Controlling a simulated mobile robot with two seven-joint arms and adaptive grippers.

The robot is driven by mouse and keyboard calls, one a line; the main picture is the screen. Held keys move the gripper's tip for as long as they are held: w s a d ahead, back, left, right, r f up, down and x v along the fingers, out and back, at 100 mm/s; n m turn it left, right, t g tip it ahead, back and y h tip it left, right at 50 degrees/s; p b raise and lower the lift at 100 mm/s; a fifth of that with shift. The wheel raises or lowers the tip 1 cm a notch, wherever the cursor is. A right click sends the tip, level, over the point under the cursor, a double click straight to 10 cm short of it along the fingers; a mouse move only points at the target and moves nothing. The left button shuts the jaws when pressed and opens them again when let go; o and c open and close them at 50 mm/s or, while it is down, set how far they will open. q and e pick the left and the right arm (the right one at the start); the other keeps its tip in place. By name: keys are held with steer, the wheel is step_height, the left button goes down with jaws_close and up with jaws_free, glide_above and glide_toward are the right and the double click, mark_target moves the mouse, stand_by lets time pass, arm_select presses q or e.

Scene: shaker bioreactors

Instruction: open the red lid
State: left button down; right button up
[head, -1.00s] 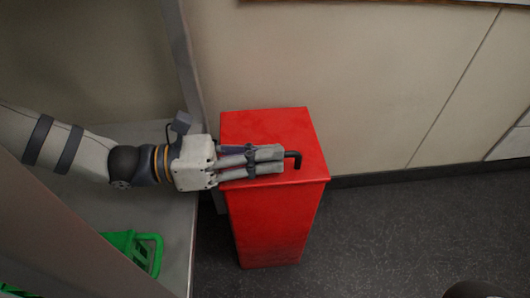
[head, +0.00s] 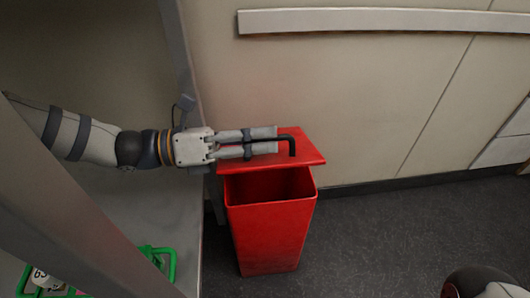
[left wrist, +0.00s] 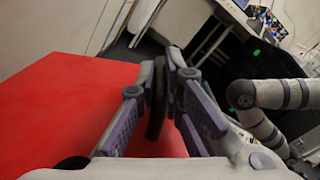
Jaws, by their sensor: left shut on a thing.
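The red lid (head: 308,157) is raised and tilted at the back of the red bin (head: 270,235), so the bin's mouth shows at the front. A black bent handle (head: 291,146) is on the lid. My left gripper (head: 276,140) comes in from the left and is shut on the handle, above the lid. In the left wrist view the black handle (left wrist: 157,100) stands between the two fingers, with the red lid (left wrist: 70,95) filling the left side.
A grey bench (head: 185,235) stands left of the bin, with a green rack (head: 160,262) low on it. A wall with a pale rail (head: 380,20) is behind the bin. The dark floor (head: 380,235) to the right is mostly clear.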

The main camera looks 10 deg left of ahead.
arm_select(q)
steer(key=shift+w+a+r+n, duration=0.15)
steer(key=shift+w+r+n, duration=0.35)
steer(key=shift+r, duration=0.3)
steer(key=shift+w+a+r+p, duration=0.25)
steer(key=shift+w+r+p, duration=0.25)
steer(key=shift+w+r, duration=0.15)
steer(key=c, duration=1.7)
jaws_free()
steer(key=shift+f, duration=0.1)
steer(key=v, duration=1.2)
